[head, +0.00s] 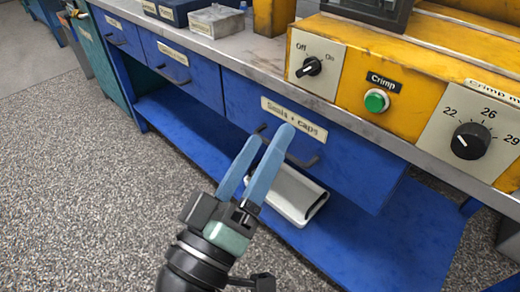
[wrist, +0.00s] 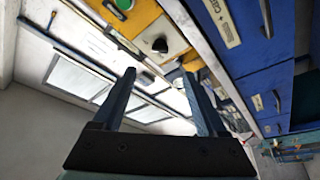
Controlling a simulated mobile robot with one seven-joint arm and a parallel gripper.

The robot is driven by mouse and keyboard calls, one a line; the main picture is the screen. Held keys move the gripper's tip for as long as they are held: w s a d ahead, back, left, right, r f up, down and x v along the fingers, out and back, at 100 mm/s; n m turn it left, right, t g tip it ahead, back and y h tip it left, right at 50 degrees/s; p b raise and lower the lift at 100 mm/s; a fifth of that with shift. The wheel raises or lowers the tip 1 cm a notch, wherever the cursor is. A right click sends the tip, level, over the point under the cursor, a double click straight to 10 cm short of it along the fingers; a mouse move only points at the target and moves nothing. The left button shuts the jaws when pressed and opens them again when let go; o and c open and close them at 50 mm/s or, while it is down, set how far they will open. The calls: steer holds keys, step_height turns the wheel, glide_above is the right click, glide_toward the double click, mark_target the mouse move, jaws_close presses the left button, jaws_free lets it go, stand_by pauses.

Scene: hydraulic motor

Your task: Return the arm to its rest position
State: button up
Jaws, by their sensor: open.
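My gripper (head: 263,152) is raised in front of the blue workbench in the head view. Its two light blue fingers point up and stand apart, with nothing seen between them. In the head view the fingertips overlap the "Seals + caps" drawer (head: 247,117); I cannot tell the gap to it. In the wrist view the gripper (wrist: 159,80) shows as two dark fingers spread apart, with the yellow machine, wall and ceiling beyond.
A yellow crimp machine (head: 345,84) with an Off/On knob (head: 309,68), a green button (head: 376,101) and a dial (head: 470,141) stands on the bench top. A white object (head: 296,194) lies on the lower blue shelf (head: 392,240). Speckled floor (head: 80,190) is clear at left.

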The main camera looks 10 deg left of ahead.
steer(key=shift+s, duration=0.2)
stand_by(0.4)
steer(key=w+d+r+m+t+y+p, duration=0.25)
steer(key=r+m, duration=0.25)
steer(key=r, duration=1.5)
steer(key=s+d+r+t+y+p, duration=0.1)
steer(key=s+r+t+y+p, duration=0.15)
steer(key=r, duration=0.55)
steer(key=s+d+r+t+y+p, duration=0.1)
steer(key=s+r+t+y, duration=0.15)
steer(key=r, duration=0.55)
step_height(320, 180, up, 36)
steer(key=p, duration=3.7)
steer(key=shift+w+a, duration=0.15)
steer(key=shift+a, duration=0.2)
